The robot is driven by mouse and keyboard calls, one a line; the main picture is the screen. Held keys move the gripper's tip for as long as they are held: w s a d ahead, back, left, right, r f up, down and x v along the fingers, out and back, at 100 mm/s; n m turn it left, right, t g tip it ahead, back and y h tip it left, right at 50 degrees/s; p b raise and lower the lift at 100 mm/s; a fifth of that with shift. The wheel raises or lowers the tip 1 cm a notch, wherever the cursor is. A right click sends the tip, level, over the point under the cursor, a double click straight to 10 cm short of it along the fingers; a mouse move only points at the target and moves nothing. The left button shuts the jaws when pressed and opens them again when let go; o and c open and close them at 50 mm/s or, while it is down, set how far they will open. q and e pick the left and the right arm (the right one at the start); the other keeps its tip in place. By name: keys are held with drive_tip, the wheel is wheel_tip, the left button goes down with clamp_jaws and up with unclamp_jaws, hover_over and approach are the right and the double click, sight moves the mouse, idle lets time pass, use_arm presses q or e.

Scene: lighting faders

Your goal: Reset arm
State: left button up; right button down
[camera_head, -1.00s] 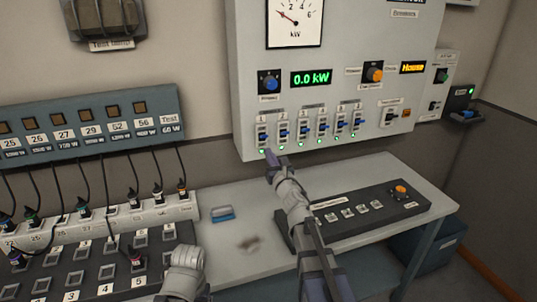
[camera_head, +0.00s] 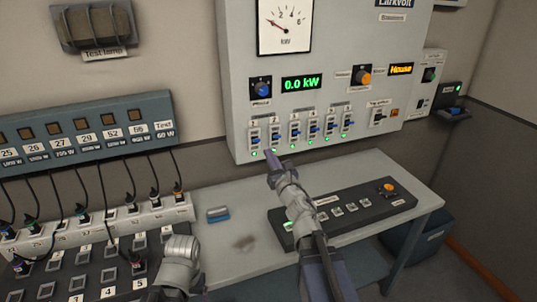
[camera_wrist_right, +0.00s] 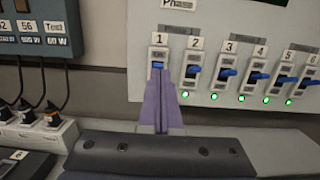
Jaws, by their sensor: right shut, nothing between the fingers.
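My right gripper (camera_head: 271,154) is shut and empty, reaching up to the lower left of the grey dimmer panel (camera_head: 240,100). In the right wrist view its closed purple fingers (camera_wrist_right: 160,84) point up just below the switch labelled 1 (camera_wrist_right: 158,60) and overlap its lower part. I cannot tell whether they touch it. A row of blue-levered switches runs to the right, such as switch 2 (camera_wrist_right: 193,72) and switch 3 (camera_wrist_right: 227,73).
A black fader console (camera_head: 357,212) lies on the grey table (camera_head: 400,167) below the panel. A blue object (camera_head: 218,214) lies left of it. A patch strip (camera_head: 100,224) with several cables stands at the left, under a blue label box (camera_head: 90,130).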

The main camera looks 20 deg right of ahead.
drive_tip(key=shift+f, duration=0.1)
drive_tip(key=s+a+f+m+g+h, duration=0.2)
drive_tip(key=f+m+g, duration=0.2)
drive_tip(key=f+m, duration=0.45)
drive_tip(key=s+a+f+m+g+h, duration=0.35)
drive_tip(key=f+m, duration=0.25)
drive_tip(key=m, duration=0.6)
drive_tip(key=s+a+f+m+g, duration=0.2)
drive_tip(key=s, duration=0.1)
drive_tip(key=s+a+f+m+g+y, duration=0.1)
drive_tip(key=s+a+f+m+g, duration=0.2)
drive_tip(key=s+a+f+m+g+y, duration=0.1)
drive_tip(key=s+a+f+m+g, duration=0.1)
drive_tip(key=s+f+m, duration=0.1)
drive_tip(key=shift+s+a+g+y, duration=0.15)
drive_tip(key=shift+s+g+y, duration=0.1)
drive_tip(key=shift+s, duration=0.05)
drive_tip(key=s+a+f+m+g+y, duration=0.1)
drive_tip(key=s+a+m+g, duration=0.3)
drive_tip(key=s, duration=0.6)
drive_tip(key=shift+s+a+f+g, duration=0.15)
drive_tip(key=shift+a+f+g, duration=0.25)
drive_tip(key=shift+a, duration=0.45)
